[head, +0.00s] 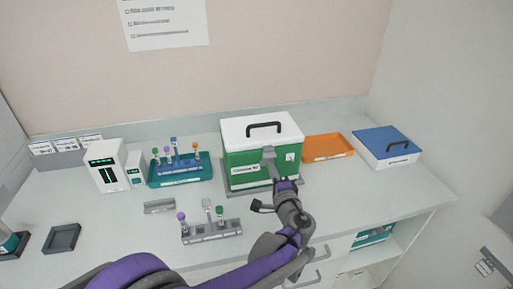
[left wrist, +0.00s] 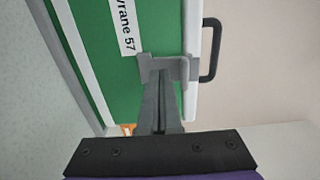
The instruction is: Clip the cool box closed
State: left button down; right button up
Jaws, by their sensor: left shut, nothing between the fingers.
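The cool box (head: 250,172) is green with a white lid (head: 240,128) and a black handle on top. The lid sits flat on the box. A grey clip (head: 268,152) is on the front at the lid seam. In the left wrist view the clip (left wrist: 168,66) spans from the green wall to the white lid edge. My left gripper (head: 274,172) is shut and empty, with its fingertips at the clip, seeming to touch it. The fingers hide part of the clip, so I cannot tell whether it is latched. My right gripper is not in view.
A teal tube tray (head: 180,181) stands left of the box, an orange tray (head: 326,149) and a blue-lidded box (head: 388,143) right. A grey tube rack (head: 212,233) is at the front, near my left arm. White devices (head: 105,172) stand at left. The counter's front right is clear.

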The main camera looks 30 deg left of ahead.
pick_arm(q)
jog(key=v, duration=0.9)
dwell(0.3)
jog(key=shift+f, duration=0.1)
